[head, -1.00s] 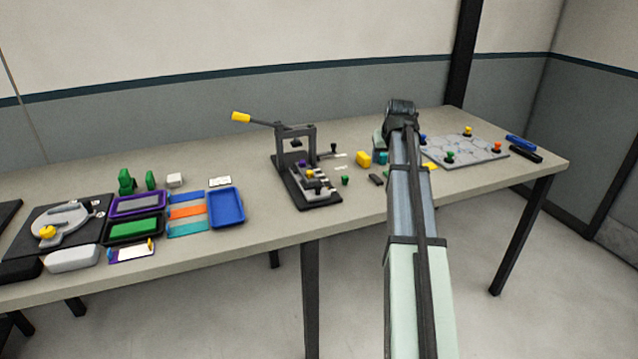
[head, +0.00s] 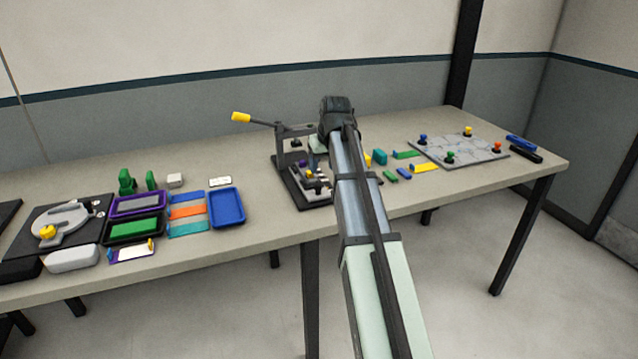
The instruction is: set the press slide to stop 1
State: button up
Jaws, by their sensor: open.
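The dark press (head: 280,150) stands mid-table, with its yellow-tipped lever (head: 241,117) raised to the left. The press slide (head: 311,182) lies low on the base, with small purple, pale and yellow parts on it. Its right side is hidden behind my arm, and I cannot read its stop position. My gripper (head: 318,145) is at the right side of the press frame, above the base. Only a pale bit of it shows beside the wrist; its fingers are mostly hidden. It is open, and no held thing shows.
Left of the press are a blue tray (head: 226,222), coloured strips, purple and green trays and a grey clamp-like fixture (head: 58,222). Right of my arm are a teal block (head: 380,157), small strips and a grey board (head: 458,148) with coloured knobs. Pens lie far right.

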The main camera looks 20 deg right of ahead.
aim_at(318, 185)
jog(key=x, duration=0.9)
jog(key=shift+w+f, duration=0.1)
jog(key=shift+f, duration=0.05)
grip_shut()
dwell(0.5)
